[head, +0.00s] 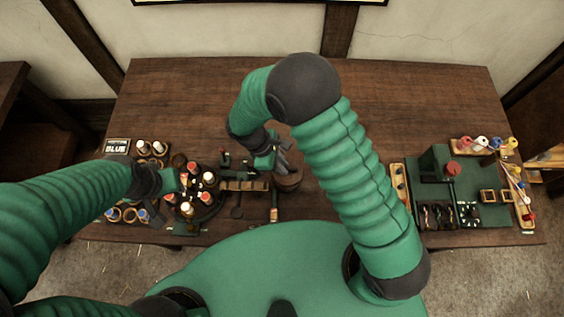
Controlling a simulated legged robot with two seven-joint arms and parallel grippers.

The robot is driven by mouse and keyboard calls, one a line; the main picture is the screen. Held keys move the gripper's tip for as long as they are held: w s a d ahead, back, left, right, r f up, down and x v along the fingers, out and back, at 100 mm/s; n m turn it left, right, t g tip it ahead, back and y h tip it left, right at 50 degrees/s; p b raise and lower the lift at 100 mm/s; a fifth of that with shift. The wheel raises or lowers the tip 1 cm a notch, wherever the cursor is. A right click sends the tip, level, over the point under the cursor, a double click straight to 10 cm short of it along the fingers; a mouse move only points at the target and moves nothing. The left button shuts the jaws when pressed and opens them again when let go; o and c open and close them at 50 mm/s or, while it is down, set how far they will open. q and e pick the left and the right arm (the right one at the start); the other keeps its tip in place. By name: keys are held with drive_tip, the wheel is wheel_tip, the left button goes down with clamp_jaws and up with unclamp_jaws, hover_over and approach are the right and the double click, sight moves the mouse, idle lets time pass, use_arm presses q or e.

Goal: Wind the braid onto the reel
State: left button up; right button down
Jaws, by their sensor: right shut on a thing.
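A brown round wooden piece (289,182), which looks like the reel, stands near the table's front edge in the middle. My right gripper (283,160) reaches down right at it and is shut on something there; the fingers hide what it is. I cannot make out the braid. A dark round braiding stand (205,207) with several white- and red-topped bobbins is left of the reel. My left gripper (160,180) is at this stand's left edge; its jaws are too small and dark to read.
A small wooden rail (243,185) lies between stand and reel. A sign reading "BLUE" (117,146) and cups are at the left. A green board (480,183) with tools and coloured spools (481,142) is at the right. The table's back half (190,95) is clear.

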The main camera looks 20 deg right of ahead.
drive_tip(key=shift+w+r+n, duration=0.1)
drive_tip(key=shift+n, duration=0.4)
drive_tip(key=c, duration=1.4)
unclamp_jaws()
drive_tip(key=shift+a, duration=0.1)
drive_tip(key=shift+c, duration=0.2)
drive_tip(key=b+v, duration=0.2)
drive_tip(key=v, duration=1.4)
drive_tip(key=shift+a+r, duration=0.25)
drive_tip(key=shift+a, duration=0.05)
